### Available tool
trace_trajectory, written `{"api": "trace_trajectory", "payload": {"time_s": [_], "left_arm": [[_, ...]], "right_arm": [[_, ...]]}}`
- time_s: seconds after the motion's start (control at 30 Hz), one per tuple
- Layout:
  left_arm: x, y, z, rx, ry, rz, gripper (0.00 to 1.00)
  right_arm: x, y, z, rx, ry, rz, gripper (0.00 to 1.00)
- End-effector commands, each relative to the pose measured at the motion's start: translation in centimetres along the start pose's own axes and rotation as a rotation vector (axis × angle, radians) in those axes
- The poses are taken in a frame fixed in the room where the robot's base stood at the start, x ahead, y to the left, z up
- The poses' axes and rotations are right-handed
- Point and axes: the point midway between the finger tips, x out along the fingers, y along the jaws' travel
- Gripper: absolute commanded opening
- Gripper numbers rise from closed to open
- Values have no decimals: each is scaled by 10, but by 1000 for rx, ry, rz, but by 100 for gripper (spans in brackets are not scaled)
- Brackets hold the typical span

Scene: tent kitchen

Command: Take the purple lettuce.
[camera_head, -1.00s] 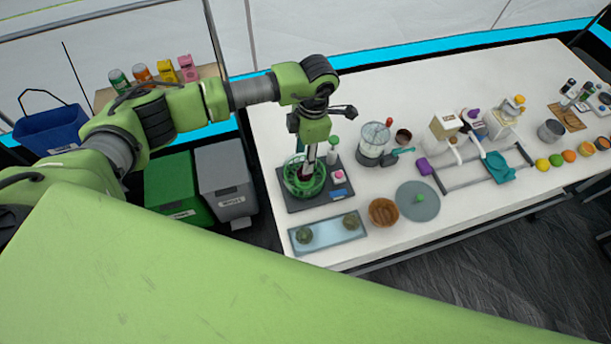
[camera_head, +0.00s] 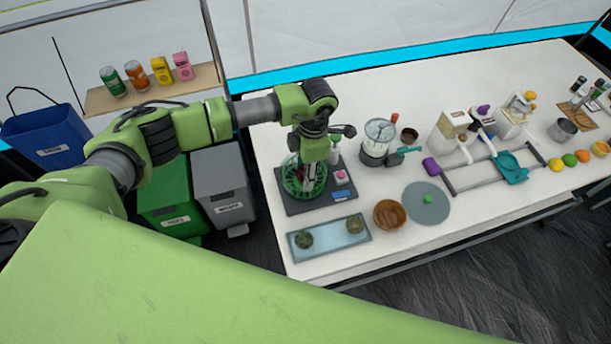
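A green basket (camera_head: 293,186) stands on a dark tray (camera_head: 297,207) at the left end of the white table. A small dark reddish patch shows inside it, perhaps the purple lettuce; the arm hides most of it. My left gripper (camera_head: 307,173) points down at the basket, its tips at or inside the opening. I cannot tell whether it is open, shut or touching anything. My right gripper is out of view.
A blue tray (camera_head: 330,243) with two round green items lies in front. A wooden bowl (camera_head: 389,214), a grey disc (camera_head: 427,208) and a blender (camera_head: 379,142) stand to the right. Bins (camera_head: 222,185) stand left of the table. The far middle tabletop is clear.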

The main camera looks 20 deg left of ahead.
Motion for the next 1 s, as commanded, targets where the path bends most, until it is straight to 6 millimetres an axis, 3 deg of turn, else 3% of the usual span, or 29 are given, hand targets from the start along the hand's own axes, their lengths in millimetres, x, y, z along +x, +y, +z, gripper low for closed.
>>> {"api": "trace_trajectory", "payload": {"time_s": [0.03, 0.1, 0.37, 1.0], "left_arm": [[0, 0, 0, 0, 0, 0, 28], [0, 0, 0, 0, 0, 0, 16], [-4, 0, 0, 0, 0, 0, 16], [-67, 1, -7, 0, 0, 1, 16]], "right_arm": [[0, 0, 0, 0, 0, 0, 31], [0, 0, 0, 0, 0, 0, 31], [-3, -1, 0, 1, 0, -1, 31], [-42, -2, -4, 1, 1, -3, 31]]}}
